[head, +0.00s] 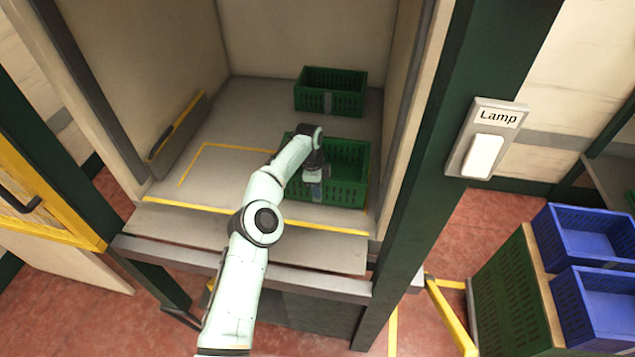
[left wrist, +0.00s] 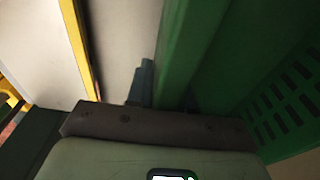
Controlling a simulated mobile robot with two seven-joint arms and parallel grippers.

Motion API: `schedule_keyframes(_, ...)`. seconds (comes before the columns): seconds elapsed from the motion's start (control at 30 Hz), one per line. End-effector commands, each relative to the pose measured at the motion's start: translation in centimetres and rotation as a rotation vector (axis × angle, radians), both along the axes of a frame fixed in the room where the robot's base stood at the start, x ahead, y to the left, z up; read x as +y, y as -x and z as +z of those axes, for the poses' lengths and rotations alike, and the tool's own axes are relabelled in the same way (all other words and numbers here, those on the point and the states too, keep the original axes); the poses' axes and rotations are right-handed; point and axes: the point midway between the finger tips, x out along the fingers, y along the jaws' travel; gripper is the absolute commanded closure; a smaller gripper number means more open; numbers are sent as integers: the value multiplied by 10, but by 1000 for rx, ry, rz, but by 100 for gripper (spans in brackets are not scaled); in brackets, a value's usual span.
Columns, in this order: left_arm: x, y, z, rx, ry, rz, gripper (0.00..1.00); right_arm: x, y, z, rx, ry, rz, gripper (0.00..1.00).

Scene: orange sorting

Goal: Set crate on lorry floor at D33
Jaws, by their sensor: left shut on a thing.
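A green crate (head: 349,189) is at the front right of the lorry floor (head: 225,125), just behind the yellow edge line. My left gripper (head: 316,188) is shut on its near wall, left of the middle. The crate looks level and empty; I cannot tell whether it rests on the floor or hangs just above it. In the left wrist view the crate's green wall (left wrist: 190,45) fills the right side, beside a grey finger. No D33 label is readable. My right gripper is not in view.
Another green crate (head: 331,92) stands farther back on the right. A yellow-lined area (head: 215,147) of floor at the left is bare. A panel with a yellow edge (head: 177,127) leans at the left wall. Blue crates (head: 590,232) and a Lamp switch (head: 484,155) are at the right.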

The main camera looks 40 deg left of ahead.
Motion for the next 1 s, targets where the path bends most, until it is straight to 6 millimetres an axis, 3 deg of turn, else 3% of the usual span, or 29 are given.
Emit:
schedule_keyframes(0.43,1,0,-5,-3,-1,1,100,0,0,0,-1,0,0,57)
schedule_keyframes(0.47,1,0,-5,-3,-1,1,69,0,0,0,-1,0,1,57)
schedule_keyframes(0.5,1,0,-5,-3,-1,1,56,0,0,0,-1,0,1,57)
schedule_keyframes(0.53,1,0,-5,-2,-1,1,49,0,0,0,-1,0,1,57)
schedule_keyframes(0.83,0,1,-6,2,0,1,49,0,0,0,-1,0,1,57)
schedule_keyframes(1.0,2,1,12,-1,-2,1,49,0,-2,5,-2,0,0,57)
